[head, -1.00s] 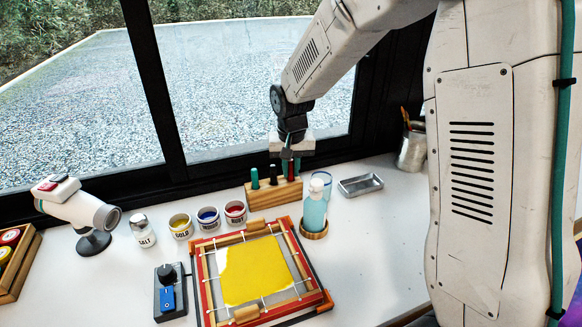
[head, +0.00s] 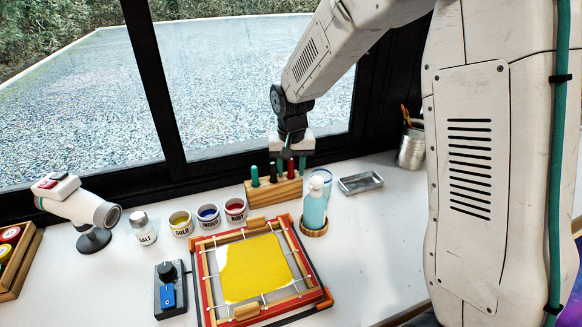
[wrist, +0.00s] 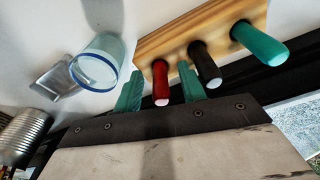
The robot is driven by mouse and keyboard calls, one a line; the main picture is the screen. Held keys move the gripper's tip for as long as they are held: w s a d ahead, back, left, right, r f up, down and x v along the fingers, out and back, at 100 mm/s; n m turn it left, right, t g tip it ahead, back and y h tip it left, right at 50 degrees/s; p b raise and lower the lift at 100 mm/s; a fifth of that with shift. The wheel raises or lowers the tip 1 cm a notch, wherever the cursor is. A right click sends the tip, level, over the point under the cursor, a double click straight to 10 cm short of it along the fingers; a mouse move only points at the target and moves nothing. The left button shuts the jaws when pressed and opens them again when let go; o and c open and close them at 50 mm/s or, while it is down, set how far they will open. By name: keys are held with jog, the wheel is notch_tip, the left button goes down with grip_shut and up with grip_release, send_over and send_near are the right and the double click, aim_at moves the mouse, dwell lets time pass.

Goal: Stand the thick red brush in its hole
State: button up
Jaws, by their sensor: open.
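The thick red brush (head: 291,168) stands upright at the right end of the wooden brush block (head: 268,194). In the wrist view the red brush (wrist: 160,84) rises from the block (wrist: 170,35), its pale tip toward my palm. My gripper (head: 291,161) is directly above the block. In the wrist view my gripper (wrist: 159,88) is open, with one teal finger on each side of the red brush and visible gaps between. A black brush (wrist: 205,65) and a green brush (wrist: 260,44) stand in the same block. The hole's rim is too small to make out.
A blue-rimmed glass (wrist: 97,62) and a teal bottle (head: 314,206) stand right of the block. A metal tray (head: 360,183) lies beyond them. Paint pots (head: 209,217) stand to the left. A framed yellow silk (head: 255,268) lies in front. The window is close behind.

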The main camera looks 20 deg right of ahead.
notch_tip(320, 180, up, 8)
jog(key=shift+s, duration=0.45)
jog(key=shift+a+f, duration=0.1)
jog(key=shift+f, duration=0.05)
jog(key=s+d+r+n, duration=0.1)
jog(key=s+r, duration=0.3)
jog(key=s, duration=0.4)
jog(key=s+d+r, duration=0.1)
jog(key=s+r, duration=0.3)
jog(key=s, duration=0.4)
jog(key=s+d+n, duration=0.1)
jog(key=s+n, duration=0.1)
jog(key=s, duration=1.4)
jog(key=shift+s+d+f, duration=0.2)
jog(key=shift+s+f, duration=0.2)
